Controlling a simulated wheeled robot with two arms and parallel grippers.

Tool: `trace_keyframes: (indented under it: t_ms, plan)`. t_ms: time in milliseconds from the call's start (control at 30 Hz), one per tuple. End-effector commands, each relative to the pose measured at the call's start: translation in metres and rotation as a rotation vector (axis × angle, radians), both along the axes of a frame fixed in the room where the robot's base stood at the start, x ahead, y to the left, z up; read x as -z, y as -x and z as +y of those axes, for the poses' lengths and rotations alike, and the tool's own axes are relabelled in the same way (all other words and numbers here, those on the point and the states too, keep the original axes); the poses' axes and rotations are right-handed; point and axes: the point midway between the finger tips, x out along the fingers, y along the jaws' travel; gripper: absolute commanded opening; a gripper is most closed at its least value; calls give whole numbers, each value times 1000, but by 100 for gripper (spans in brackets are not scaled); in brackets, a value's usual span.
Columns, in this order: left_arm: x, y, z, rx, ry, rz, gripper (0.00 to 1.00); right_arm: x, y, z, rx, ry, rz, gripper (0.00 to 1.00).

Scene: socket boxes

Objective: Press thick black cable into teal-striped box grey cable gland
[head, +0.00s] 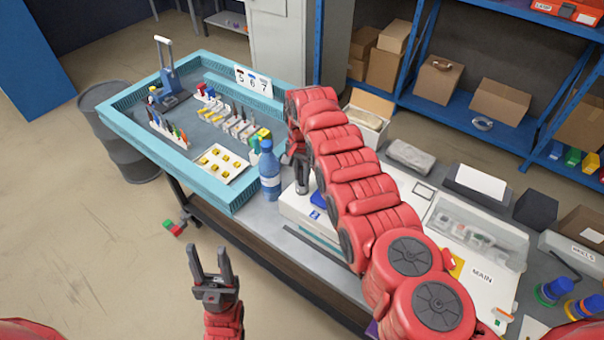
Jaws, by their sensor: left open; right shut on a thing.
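My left gripper (211,268) is open and empty, low in the head view, over the floor in front of the bench. My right arm reaches across the bench. My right gripper (302,187) points down, its fingers close together, just above a white box (299,212) with a blue label. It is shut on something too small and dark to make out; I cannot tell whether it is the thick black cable.
A blue bottle (269,172) stands just left of my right gripper. A teal-rimmed tray (209,184) with small parts and a white part holder (221,165) fills the bench's left. A white box marked MAIN (482,275) lies right of my arm. Blue shelves (460,105) stand behind.

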Motion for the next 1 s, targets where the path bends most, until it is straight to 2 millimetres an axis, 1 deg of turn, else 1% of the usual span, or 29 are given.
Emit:
trace_keyframes:
  t_ms: [33, 300, 333, 500, 833, 1000]
  plan:
    - [5, 0, 0, 0, 0, 0, 49, 5, 0, 0, 0, 0, 0, 0]
    - [15, 0, 0, 0, 0, 0, 49, 15, 0, 0, 0, 0, 0, 0]
    - [13, 0, 0, 0, 0, 0, 49, 13, 0, 0, 0, 0, 0, 26]
    - [12, 0, 0, 0, 0, 0, 49, 12, 0, 0, 0, 0, 0, 56]
    - [12, 0, 0, 0, 0, 0, 49, 12, 0, 0, 0, 0, 0, 56]
    - [11, 0, 0, 0, 0, 0, 49, 5, -1, 0, 0, -1, -3, 56]
